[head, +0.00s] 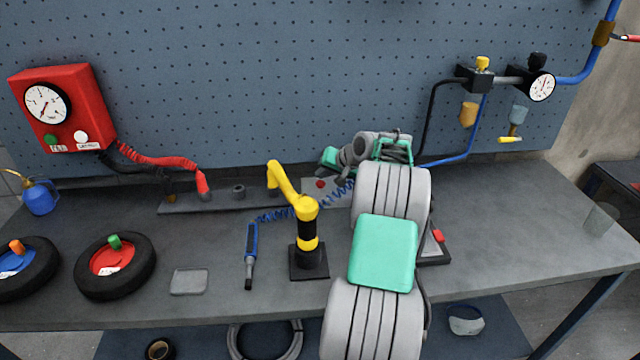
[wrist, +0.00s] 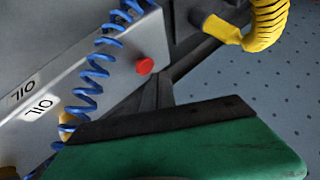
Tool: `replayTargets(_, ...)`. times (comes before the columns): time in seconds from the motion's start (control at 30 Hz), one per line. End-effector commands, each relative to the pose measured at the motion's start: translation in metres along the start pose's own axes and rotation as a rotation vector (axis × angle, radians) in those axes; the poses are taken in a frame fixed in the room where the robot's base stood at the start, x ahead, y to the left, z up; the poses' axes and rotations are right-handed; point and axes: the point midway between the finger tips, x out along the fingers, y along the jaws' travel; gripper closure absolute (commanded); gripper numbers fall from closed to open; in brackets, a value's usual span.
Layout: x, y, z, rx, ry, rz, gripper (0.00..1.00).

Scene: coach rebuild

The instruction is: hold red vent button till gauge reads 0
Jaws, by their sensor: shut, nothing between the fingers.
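A red button (head: 320,183) sits on a grey panel (head: 308,198) at the back of the bench. The button also shows in the wrist view (wrist: 145,66), round and raised on the silver panel face. My gripper (head: 330,158) is shut and empty, just behind and above the button in the head view; I see no contact. In the wrist view its green body and dark edge fill the bottom, apart from the button. One round gauge (head: 47,104) is on a red box at left; another gauge (head: 542,87) is on the pipe at right. Their readings are too small to tell.
A blue coiled hose (wrist: 92,75) runs over the panel beside the button. A yellow jointed arm model (head: 307,235) stands on the bench in front. Two wheels (head: 115,266) lie at left. A red box (head: 90,90) hangs on the pegboard. The right bench end is mostly clear.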

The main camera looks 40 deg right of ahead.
Motion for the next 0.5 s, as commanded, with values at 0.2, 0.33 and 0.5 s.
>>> replayTargets(0.2, 0.0000, 0.0000, 0.0000, 0.000, 0.000, 0.000, 1.00)
replayTargets(0.33, 0.0001, 0.0000, 0.0001, 0.000, 0.000, 0.000, 1.00)
replayTargets(0.5, 0.0036, 0.0030, 0.0031, 0.000, 0.000, 0.000, 1.00)
